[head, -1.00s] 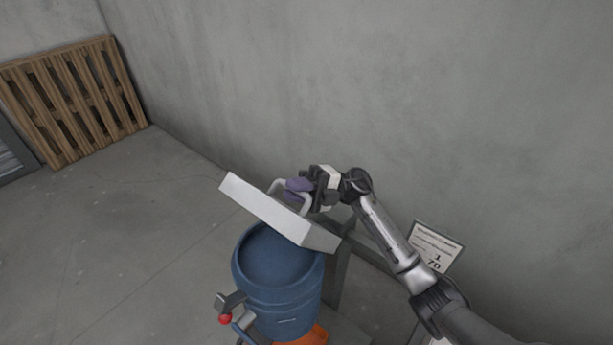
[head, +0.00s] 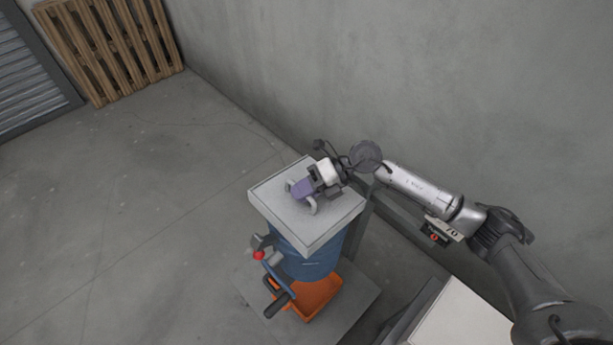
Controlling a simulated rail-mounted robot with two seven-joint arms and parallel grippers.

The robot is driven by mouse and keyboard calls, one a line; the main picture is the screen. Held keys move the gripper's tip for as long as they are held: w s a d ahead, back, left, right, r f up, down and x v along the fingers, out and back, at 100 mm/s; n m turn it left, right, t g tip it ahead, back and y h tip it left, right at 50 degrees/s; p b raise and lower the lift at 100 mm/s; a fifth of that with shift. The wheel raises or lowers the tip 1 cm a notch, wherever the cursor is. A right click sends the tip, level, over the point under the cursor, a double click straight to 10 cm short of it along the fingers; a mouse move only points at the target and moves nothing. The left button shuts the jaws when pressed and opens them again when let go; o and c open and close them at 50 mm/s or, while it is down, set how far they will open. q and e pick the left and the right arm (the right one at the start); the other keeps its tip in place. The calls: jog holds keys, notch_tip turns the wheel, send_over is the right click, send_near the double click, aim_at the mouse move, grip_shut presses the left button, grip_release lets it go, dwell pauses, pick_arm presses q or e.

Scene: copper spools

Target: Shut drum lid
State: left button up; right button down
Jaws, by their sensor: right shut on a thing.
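The drum lid (head: 278,204) is a square, light grey slab in the head view. It lies about level over the blue drum (head: 307,265) and covers its mouth. Whether it touches the rim all round is hidden beneath it. A pale curved handle (head: 311,207) stands on top of the lid. My right gripper (head: 304,189), with purple fingers, is shut on this handle, its arm reaching in from the right. My left gripper is not in view.
An orange tray (head: 316,299) sits at the drum's foot on a grey base plate (head: 352,309). A wall is close behind. A pallet (head: 108,45) leans far left; floor there is clear.

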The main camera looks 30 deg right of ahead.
jog(key=shift+s+a+f, duration=0.1)
jog(key=shift+a+f, duration=0.2)
jog(key=shift+f, duration=0.7)
jog(key=c, duration=1.4)
grip_release()
jog(key=shift+a, duration=0.1)
jog(key=b+v, duration=0.2)
jog(key=v, duration=1)
jog(key=shift+s+d+r+b, duration=0.15)
jog(key=shift+d+r+b, duration=0.15)
jog(key=shift+d, duration=0.25)
jog(key=shift+s+d+r, duration=0.1)
jog(key=shift+d, duration=0.1)
